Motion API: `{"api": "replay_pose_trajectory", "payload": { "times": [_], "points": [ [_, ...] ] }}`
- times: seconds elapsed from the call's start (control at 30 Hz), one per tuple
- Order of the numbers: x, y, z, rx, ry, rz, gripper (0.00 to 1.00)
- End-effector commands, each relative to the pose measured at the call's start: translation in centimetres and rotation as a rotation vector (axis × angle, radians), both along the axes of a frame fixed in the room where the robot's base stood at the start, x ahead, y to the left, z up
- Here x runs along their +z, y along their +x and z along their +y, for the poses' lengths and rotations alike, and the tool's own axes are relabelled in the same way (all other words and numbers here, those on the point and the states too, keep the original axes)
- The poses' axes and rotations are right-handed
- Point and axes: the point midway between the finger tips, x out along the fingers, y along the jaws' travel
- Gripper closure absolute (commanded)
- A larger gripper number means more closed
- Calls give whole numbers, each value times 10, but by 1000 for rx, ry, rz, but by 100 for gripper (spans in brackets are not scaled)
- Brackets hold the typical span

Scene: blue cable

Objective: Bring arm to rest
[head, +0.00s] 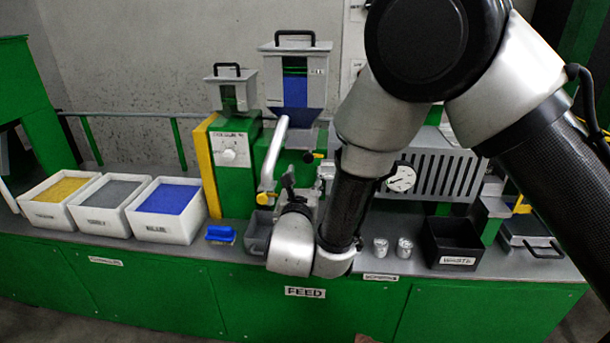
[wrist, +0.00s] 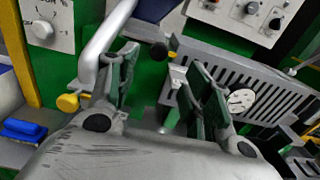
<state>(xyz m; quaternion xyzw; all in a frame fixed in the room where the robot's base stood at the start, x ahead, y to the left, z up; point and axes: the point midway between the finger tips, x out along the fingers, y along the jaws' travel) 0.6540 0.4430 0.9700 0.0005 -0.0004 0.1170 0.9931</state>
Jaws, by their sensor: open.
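My gripper (head: 289,181) is partly hidden behind my wrist in the head view and sits over the bench in front of the machine. My arm is bent, coming in from the upper right of that view. In the wrist view my gripper (wrist: 163,62) has its two dark green fingers spread apart, with nothing held between them. A silver curved pipe (wrist: 101,48) shows behind the left finger, and the slotted grey panel (wrist: 262,90) with a round gauge lies behind and right of the right finger. I cannot tell the gap to either.
A hopper (head: 295,85) rises behind the gripper. Two metal cups (head: 404,248) and a black bin (head: 452,243) are at right. Open floor shows lower left.

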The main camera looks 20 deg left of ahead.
Motion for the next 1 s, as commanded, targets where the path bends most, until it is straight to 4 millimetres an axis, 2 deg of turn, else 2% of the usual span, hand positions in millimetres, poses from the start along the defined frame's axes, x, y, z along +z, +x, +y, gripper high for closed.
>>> {"api": "replay_pose_trajectory", "payload": {
  "times": [0.37, 0.47, 0.57, 0.63, 0.73, 0.83, 0.93, 1.0],
  "points": [
    [-2, 0, 0, 1, 7, 12, 50],
    [-14, 9, -18, -77, 19, 64, 50],
    [-36, 19, -62, -241, 31, 148, 50],
    [-39, 22, -105, -401, 73, 213, 50],
    [-24, 29, -179, -667, 195, 299, 50],
    [-3, 26, -257, -936, 363, 375, 50],
    [18, 8, -337, -1222, 585, 450, 50],
    [30, -13, -386, -1416, 771, 498, 50]
  ]
}}
